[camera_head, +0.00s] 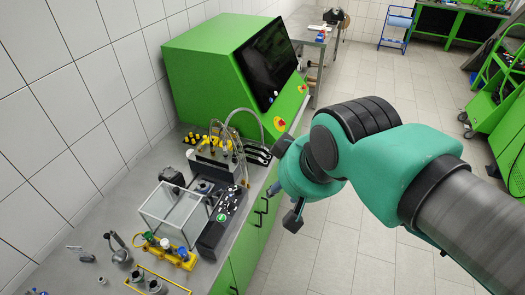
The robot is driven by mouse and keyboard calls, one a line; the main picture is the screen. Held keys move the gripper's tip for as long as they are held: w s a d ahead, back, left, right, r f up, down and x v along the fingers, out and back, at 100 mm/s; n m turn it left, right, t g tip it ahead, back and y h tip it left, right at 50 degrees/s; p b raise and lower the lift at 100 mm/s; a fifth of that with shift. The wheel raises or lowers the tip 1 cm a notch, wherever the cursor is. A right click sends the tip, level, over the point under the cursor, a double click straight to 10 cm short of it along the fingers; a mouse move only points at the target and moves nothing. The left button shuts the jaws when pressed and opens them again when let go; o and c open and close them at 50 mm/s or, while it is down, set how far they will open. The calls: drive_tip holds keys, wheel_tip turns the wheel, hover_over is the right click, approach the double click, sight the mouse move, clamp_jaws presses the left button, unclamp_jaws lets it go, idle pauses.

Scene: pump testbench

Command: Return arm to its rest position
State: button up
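My arm, with teal joints and a grey link, reaches in from the right in the head view. It is bent at the elbow, and its wrist points down over the aisle beside the bench's front edge. My gripper (283,206) is below the wrist, partly hidden by it. Two dark fingertips show apart, with nothing seen between them, so it looks open and empty. It hangs to the right of the bench's green drawer fronts. I cannot tell the exact gap to them.
The grey workbench (88,240) runs along the tiled wall. It bears a green machine with a screen (220,65), a hose manifold (215,165), a clear box (173,212), a control panel (222,218) and yellow fixtures (165,252). A green cart (508,125) stands right. The tiled floor (330,255) is clear.

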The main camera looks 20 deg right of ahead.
wheel_tip(320, 180, down, 18)
drive_tip(key=b, duration=1.7)
drive_tip(key=shift+r, duration=0.2)
